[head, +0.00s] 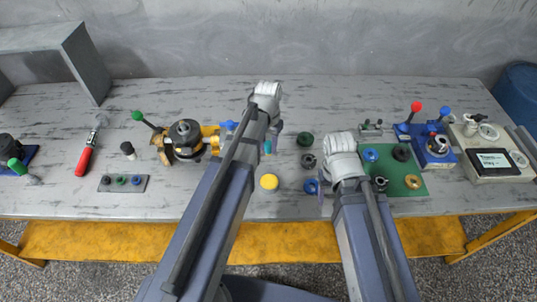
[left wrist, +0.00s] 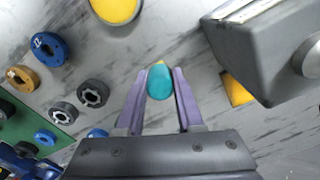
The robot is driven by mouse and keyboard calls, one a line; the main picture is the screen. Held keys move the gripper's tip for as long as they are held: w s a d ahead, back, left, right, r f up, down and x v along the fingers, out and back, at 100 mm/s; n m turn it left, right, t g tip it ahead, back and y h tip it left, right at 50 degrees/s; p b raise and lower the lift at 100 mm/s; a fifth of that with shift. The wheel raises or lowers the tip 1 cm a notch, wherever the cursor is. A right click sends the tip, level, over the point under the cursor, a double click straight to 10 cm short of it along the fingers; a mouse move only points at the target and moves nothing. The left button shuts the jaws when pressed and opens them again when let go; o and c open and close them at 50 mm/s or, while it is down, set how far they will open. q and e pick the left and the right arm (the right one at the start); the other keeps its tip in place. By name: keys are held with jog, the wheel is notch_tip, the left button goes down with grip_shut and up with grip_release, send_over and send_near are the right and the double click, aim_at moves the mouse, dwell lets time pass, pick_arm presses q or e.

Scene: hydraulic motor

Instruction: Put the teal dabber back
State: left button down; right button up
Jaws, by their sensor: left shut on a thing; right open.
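The teal dabber (left wrist: 160,80) is between the two purple fingers of my left gripper (left wrist: 152,78) in the left wrist view, and the fingers are shut on it. In the head view a small teal part (head: 267,146) shows just below the end of my left arm, over the middle of the table; most of that gripper is hidden by the arm. My right gripper (head: 323,192) is open and partly hidden by its own arm, low near the left edge of the green mat (head: 408,187). I cannot tell how high the dabber is above the table.
A yellow disc (head: 269,181) and several dark and blue rings lie between my arms. A yellow and black motor (head: 185,141) stands left of my left arm.

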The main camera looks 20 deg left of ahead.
aim_at(268, 152)
pick_arm(q)
jog(key=shift+f+b, duration=1.6)
jog(key=shift+f, duration=0.15)
pick_arm(e)
jog(key=shift+f, duration=1.8)
pick_arm(q)
jog(key=shift+f, duration=0.1)
pick_arm(e)
jog(key=shift+f, duration=0.1)
pick_arm(q)
jog(key=shift+f, duration=0.15)
pick_arm(e)
jog(key=shift+f, duration=0.15)
pick_arm(q)
jog(key=c, duration=0.5)
grip_release()
jog(key=shift+c, duration=0.2)
notch_tip(268, 152, up, 13)
jog(key=p, duration=1.2)
jog(key=shift+f, duration=0.2)
jog(key=s+d+m+y, duration=0.1)
jog(key=s+d, duration=0.9)
jog(key=s, duration=0.4)
jog(key=shift+s+d+m, duration=0.15)
jog(key=shift+d+m, duration=0.1)
jog(key=shift+m, duration=0.05)
pick_arm(e)
notch_tip(268, 152, up, 12)
jog(key=shift+r, duration=0.25)
